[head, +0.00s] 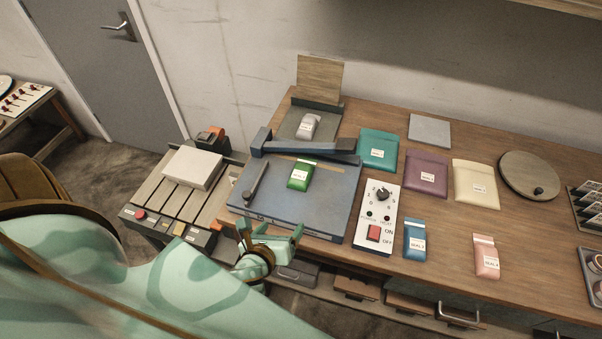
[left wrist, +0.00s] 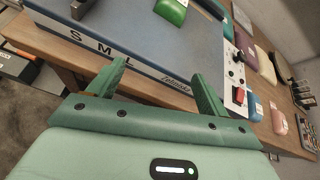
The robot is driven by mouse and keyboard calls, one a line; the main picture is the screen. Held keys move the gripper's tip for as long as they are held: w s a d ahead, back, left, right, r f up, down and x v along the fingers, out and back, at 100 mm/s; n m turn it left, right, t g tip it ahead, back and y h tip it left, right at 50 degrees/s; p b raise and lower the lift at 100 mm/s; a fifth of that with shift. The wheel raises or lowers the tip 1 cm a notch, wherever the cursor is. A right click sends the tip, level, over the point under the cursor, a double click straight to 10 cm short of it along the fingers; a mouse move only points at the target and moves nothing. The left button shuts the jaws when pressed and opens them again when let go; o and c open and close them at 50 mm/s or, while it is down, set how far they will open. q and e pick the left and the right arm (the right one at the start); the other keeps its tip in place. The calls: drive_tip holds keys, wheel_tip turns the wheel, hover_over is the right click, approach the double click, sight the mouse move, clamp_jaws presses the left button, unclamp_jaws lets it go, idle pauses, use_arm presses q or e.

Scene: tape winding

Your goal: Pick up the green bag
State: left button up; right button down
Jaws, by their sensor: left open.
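The green bag (head: 301,175) is a small bright green packet with a white label. It lies on the blue flat machine plate (head: 310,207) on the wooden table. In the left wrist view the green bag (left wrist: 171,10) shows at the top edge, partly cut off. My left gripper (head: 273,231) is open and empty at the front edge of the plate, apart from the bag and nearer to me. In the left wrist view its two green fingers (left wrist: 157,88) are spread, pointing towards the plate. My right gripper is not in view.
A dark bar (head: 305,147) crosses behind the bag, and a lever (head: 256,184) stands left of it. A control box (head: 378,216) stands right of the plate. Teal (head: 378,149), purple (head: 427,173), cream (head: 476,183), blue (head: 415,240) and pink (head: 486,257) bags lie further right.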

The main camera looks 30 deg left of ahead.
use_arm(q)
wheel_tip(320, 180, up, 6)
drive_tip(key=w+a+m+t+y, duration=0.1)
drive_tip(key=w+m, duration=0.1)
drive_tip(key=m, duration=0.1)
approach(297, 181)
drive_tip(key=x, duration=0.5)
drive_tip(key=shift+w+a+r+b, duration=0.1)
drive_tip(key=shift+w+b, duration=0.1)
drive_tip(key=shift+b, duration=0.2)
drive_tip(key=b+x, duration=0.1)
drive_tip(key=x, duration=0.4)
drive_tip(key=shift+f, duration=0.2)
drive_tip(key=shift+w+f, duration=0.15)
drive_tip(key=shift+w, duration=0.3)
drive_tip(key=shift+s, duration=0.1)
drive_tip(key=shift+c, duration=0.6)
drive_tip(key=c, duration=1)
